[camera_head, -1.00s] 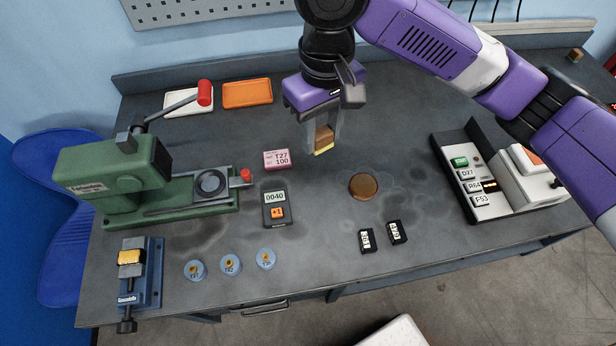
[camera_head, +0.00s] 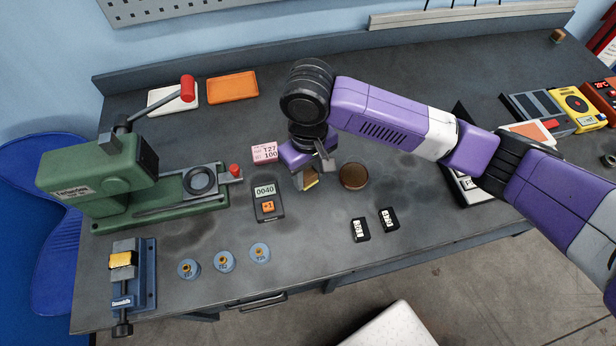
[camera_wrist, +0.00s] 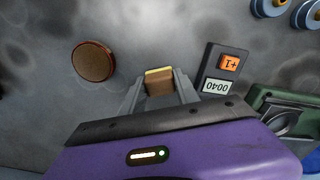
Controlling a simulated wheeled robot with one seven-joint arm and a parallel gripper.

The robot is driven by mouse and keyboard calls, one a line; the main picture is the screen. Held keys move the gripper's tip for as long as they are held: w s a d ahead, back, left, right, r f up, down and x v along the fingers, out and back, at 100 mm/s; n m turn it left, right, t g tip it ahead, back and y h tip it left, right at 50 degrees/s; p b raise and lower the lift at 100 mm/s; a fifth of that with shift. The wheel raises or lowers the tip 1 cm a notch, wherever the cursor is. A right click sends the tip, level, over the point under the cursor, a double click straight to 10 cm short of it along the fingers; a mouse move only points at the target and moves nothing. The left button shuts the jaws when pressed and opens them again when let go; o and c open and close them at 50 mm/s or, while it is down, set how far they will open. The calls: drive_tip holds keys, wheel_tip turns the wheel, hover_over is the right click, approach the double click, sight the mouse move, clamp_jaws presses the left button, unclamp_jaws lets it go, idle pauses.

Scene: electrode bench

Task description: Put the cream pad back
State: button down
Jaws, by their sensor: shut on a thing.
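My gripper (camera_head: 309,184) is shut on a small brown block with a pale yellow edge (camera_wrist: 160,82), which may be the cream pad. The wrist view shows the block between the two fingertips, low over the grey bench. Whether it touches the bench I cannot tell. In the head view the gripper and arm partly hide the block. It is between the black counter reading 0040 (camera_head: 267,203) and a round brown disc (camera_head: 354,176). In the wrist view the disc (camera_wrist: 93,62) is to the left and the counter (camera_wrist: 222,72) to the right.
A pink T27 label block (camera_head: 265,152) stands close left of the gripper. A green press (camera_head: 95,185) and a blue vise (camera_head: 131,275) stand left; white and orange trays (camera_head: 233,88) lie behind.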

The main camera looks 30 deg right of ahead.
sight(307, 175)
drive_tip(key=shift+f, duration=1.25)
drive_tip(key=shift+f, duration=0.15)
drive_tip(key=c, duration=0.9)
unclamp_jaws()
wheel_tip(307, 175, up, 12)
drive_tip(key=shift+r+b, duration=0.2)
drive_tip(key=shift+b, duration=0.1)
drive_tip(key=shift+a, duration=0.1)
